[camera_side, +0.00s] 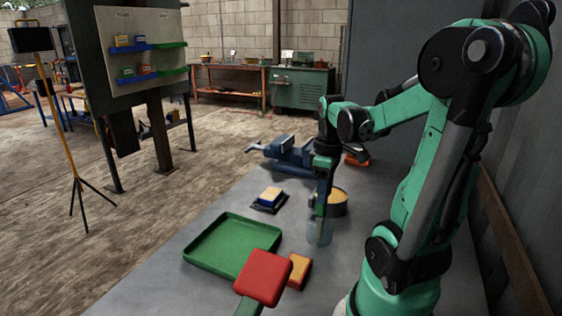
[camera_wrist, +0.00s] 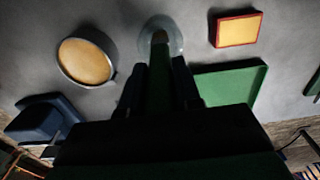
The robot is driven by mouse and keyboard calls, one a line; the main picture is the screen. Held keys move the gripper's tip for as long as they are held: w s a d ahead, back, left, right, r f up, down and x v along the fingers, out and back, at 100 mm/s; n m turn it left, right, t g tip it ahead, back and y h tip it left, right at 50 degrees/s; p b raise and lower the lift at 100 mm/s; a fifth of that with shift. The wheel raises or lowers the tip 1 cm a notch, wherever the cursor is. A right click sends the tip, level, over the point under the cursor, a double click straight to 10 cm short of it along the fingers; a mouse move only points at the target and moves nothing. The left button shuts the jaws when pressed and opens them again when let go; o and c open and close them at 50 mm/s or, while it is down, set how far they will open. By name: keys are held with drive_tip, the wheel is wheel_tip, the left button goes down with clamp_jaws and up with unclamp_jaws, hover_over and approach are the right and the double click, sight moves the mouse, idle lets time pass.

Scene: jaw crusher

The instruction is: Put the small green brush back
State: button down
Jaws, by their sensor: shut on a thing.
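The small green brush (camera_wrist: 160,78) is in my gripper (camera_wrist: 160,88), its handle between the two dark fingers. In the side view my gripper (camera_side: 322,186) points straight down, and a strip of the brush (camera_side: 321,202) shows below it. A clear glass jar (camera_side: 320,232) stands on the grey table directly under the gripper. In the wrist view the brush's far end lies over the round jar (camera_wrist: 161,27). The brush looks upright at the jar's mouth; I cannot tell how deep its tip sits or whether it touches the glass.
A round pan of tan material (camera_side: 338,203) stands close behind the jar. A green tray (camera_side: 232,243), a red block on a green handle (camera_side: 264,277) and a red-yellow box (camera_side: 299,270) are nearer the front. A blue vise (camera_side: 290,153) is behind, a yellow-topped block (camera_side: 270,196) left.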

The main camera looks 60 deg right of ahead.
drive_tip(key=c, duration=0.6)
unclamp_jaws()
drive_tip(key=shift+f, duration=0.1)
wheel_tip(320, 180, up, 12)
drive_tip(key=w+a+f+t, duration=0.3)
drive_tip(key=w+a+f, duration=0.1)
drive_tip(key=a, duration=0.5)
drive_tip(key=w+a+f+t, duration=0.4)
drive_tip(key=w+a, duration=0.2)
drive_tip(key=a, duration=0.4)
drive_tip(key=shift+w+a+f, duration=0.3)
drive_tip(key=shift+f, duration=0.1)
